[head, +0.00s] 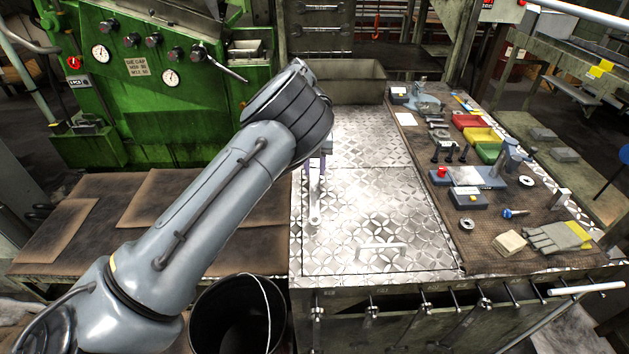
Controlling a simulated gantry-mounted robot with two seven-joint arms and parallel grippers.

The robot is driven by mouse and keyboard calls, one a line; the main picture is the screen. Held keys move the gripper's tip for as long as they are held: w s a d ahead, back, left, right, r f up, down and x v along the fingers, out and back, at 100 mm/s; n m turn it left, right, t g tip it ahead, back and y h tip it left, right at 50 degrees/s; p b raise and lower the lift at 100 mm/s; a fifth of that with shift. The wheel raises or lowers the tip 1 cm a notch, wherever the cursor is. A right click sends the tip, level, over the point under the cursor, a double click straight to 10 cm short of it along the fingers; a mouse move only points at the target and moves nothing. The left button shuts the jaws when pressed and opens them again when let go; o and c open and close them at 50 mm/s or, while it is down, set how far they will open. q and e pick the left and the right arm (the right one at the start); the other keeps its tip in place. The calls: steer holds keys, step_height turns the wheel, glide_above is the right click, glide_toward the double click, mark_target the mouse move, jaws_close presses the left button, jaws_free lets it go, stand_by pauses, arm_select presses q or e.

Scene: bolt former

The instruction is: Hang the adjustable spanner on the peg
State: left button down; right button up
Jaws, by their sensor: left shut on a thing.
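The adjustable spanner (315,211) is a pale metal tool over the left part of the patterned steel plate. My left gripper (318,167) is shut on its far end. The spanner's other end points toward the front of the bench. The gripper is partly hidden behind my left wrist. Several small pegs or hooks (372,311) stick out along the bench's front edge, nearer than the spanner and apart from it. I cannot tell which is the peg of the task. My right gripper is not in view.
A black bucket (238,312) stands at the front left. A brown mat (440,205) on the right holds coloured bins (478,134), gauges and gloves (556,237). A handle (381,247) rises from the steel plate. A green machine (140,85) stands at the back left.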

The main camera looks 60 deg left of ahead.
mark_target(315, 172)
arm_select(q)
step_height(315, 172, down, 4)
steer(key=shift+f, duration=0.1)
stand_by(0.4)
steer(key=c, duration=0.8)
jaws_free()
steer(key=shift+f, duration=0.15)
